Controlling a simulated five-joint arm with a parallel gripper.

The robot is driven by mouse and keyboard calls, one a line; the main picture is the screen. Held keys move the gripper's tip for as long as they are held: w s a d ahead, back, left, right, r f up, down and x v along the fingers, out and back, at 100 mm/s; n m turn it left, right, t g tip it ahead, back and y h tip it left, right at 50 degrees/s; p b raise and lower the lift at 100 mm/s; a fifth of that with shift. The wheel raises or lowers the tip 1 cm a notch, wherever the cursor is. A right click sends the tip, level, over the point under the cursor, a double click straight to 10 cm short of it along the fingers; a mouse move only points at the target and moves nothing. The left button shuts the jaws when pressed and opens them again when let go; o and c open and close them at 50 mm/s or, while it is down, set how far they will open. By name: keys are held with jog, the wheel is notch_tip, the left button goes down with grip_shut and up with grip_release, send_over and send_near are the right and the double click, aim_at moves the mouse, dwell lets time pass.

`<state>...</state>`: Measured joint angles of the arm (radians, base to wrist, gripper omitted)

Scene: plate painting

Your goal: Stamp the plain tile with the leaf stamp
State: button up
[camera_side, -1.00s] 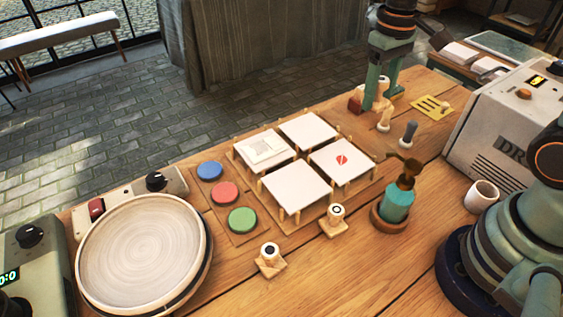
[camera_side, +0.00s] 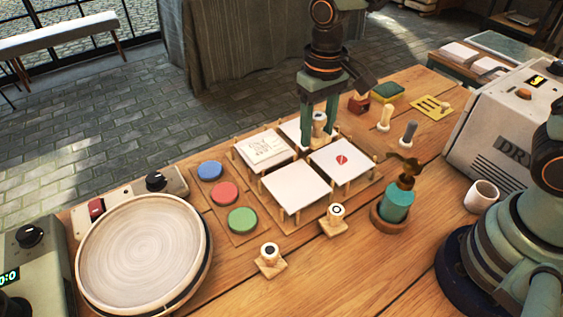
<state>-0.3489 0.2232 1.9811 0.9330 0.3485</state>
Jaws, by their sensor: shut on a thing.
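My gripper (camera_side: 318,138) is shut on a stamp with a pale knob (camera_side: 319,118) and a dark spot on top. It hangs over the back white tile (camera_side: 291,127), partly hiding it. I cannot tell whether the stamp touches the tile, and its face is hidden. The front tile (camera_side: 296,187) looks plain white. The right tile (camera_side: 343,158) bears a red round mark. The left tile (camera_side: 262,147) bears faint grey lettering. Two more stamps stand on wooden bases in front, one at the left (camera_side: 268,252) and one at the right (camera_side: 336,213); their designs cannot be told.
Blue (camera_side: 210,170), red (camera_side: 224,193) and green (camera_side: 242,219) ink pads lie left of the tiles. A round wheel (camera_side: 145,255) is at front left. A teal pump bottle (camera_side: 397,203) stands close right of the tiles. A green sponge block (camera_side: 388,92) and small tools (camera_side: 408,131) lie behind.

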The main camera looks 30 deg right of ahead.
send_over(296, 184)
jog(key=f, duration=0.2)
jog(key=shift+f, duration=2.9)
jog(key=shift+f, duration=0.65)
jog(key=shift+r, duration=0.15)
notch_tip(296, 184, up, 7)
dwell(0.5)
dwell(0.4)
